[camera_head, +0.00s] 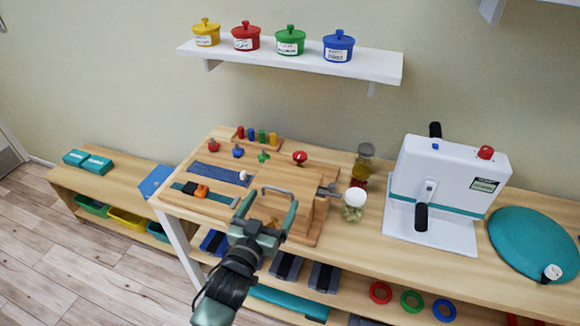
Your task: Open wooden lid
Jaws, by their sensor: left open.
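A light wooden box (318,222) stands on the workbench just right of a board of hand exercises. Its wooden lid (291,178) looks closed, lying flat on top. A grey bar that looks like a handle (279,190) shows at the lid's near part. My left gripper (267,207) reaches in from below, over the near left part of the box. Its two fingers are spread apart, with the handle around their tips; I cannot tell whether they touch it. The gripper hides the box's front left. My right gripper is not in view.
The exercise board (207,208) with straps and coloured knobs lies left of the box. Glass jars (353,205) and a white cranked machine (447,185) stand to the right. A wall shelf (300,62) holds coloured pots.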

